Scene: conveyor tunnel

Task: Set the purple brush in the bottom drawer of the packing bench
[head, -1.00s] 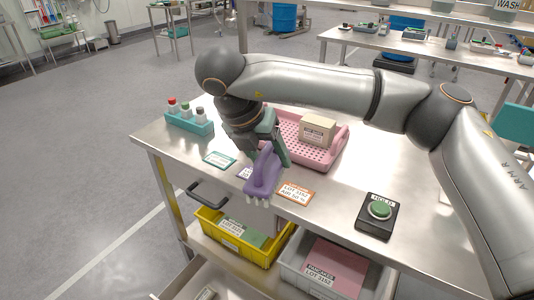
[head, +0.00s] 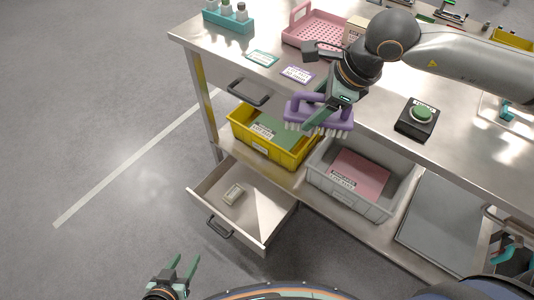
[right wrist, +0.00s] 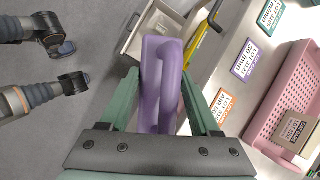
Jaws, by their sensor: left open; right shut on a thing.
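The purple brush (head: 318,114) has white bristles pointing down. My right gripper (head: 326,112) is shut on its handle and holds it in front of the bench edge, above the yellow and grey bins. The brush also shows between the fingers in the right wrist view (right wrist: 160,85). The bottom drawer (head: 256,208) of the packing bench (head: 385,112) is pulled open at the lower left, with a small pale labelled item (head: 233,194) inside. The brush is up and to the right of the drawer. My left gripper (head: 182,268) is open and empty low in the head view, in front of the drawer.
A yellow bin (head: 292,160) and a grey bin (head: 385,209) stand on the shelf beside the drawer. A black handle (head: 248,92) sticks out under the benchtop. The top holds a pink tray (head: 315,28), a teal rack (head: 229,22) and a green button (head: 421,113).

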